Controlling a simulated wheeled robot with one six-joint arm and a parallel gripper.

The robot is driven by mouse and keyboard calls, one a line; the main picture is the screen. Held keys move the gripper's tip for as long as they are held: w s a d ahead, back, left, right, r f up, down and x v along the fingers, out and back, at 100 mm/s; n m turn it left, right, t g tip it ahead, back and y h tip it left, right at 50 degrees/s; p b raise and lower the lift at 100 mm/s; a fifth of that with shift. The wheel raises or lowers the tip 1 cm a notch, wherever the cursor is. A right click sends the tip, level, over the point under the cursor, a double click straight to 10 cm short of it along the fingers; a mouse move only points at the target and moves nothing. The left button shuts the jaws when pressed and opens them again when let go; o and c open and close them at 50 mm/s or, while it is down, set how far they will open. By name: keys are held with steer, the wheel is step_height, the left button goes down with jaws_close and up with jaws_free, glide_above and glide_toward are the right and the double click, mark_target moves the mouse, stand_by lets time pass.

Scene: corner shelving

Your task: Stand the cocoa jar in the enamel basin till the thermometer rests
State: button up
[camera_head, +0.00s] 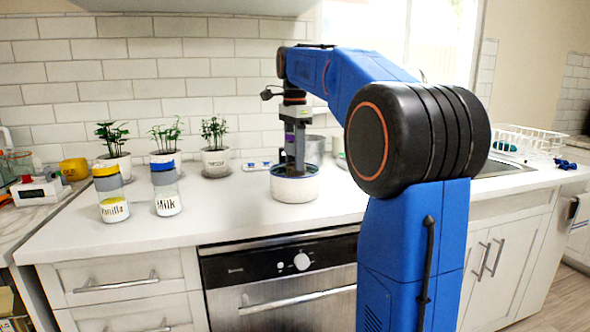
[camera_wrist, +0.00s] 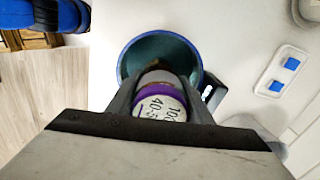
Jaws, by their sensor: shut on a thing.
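The white enamel basin (camera_head: 295,191) stands on the counter, and its blue-green inside shows in the wrist view (camera_wrist: 128,62). My gripper (camera_head: 294,172) points down into it. In the wrist view its fingers (camera_wrist: 160,98) are shut on a jar (camera_wrist: 160,104) with a purple rim and a pale, handwritten top. I take this for the cocoa jar, though its name is not readable. The jar is inside the basin's outline; whether its base touches the bottom is hidden. A white plate with two blue squares (camera_wrist: 282,71) lies beside the basin; I cannot tell if it is the thermometer.
The vanilla jar (camera_head: 111,193) and milk jar (camera_head: 166,188) stand left on the counter. Several potted plants (camera_head: 214,147) line the tiled wall. A metal pot (camera_head: 311,148) is behind the basin. A white dish rack (camera_head: 527,141) is at right. The counter front between milk jar and basin is clear.

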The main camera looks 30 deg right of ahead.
steer(key=shift+f, duration=1.7)
steer(key=shift+f, duration=0.15)
steer(key=o, duration=1.3)
steer(key=shift+c, duration=0.2)
step_height(320, 180, up, 12)
steer(key=shift+r, duration=0.15)
steer(key=shift+s, duration=0.1)
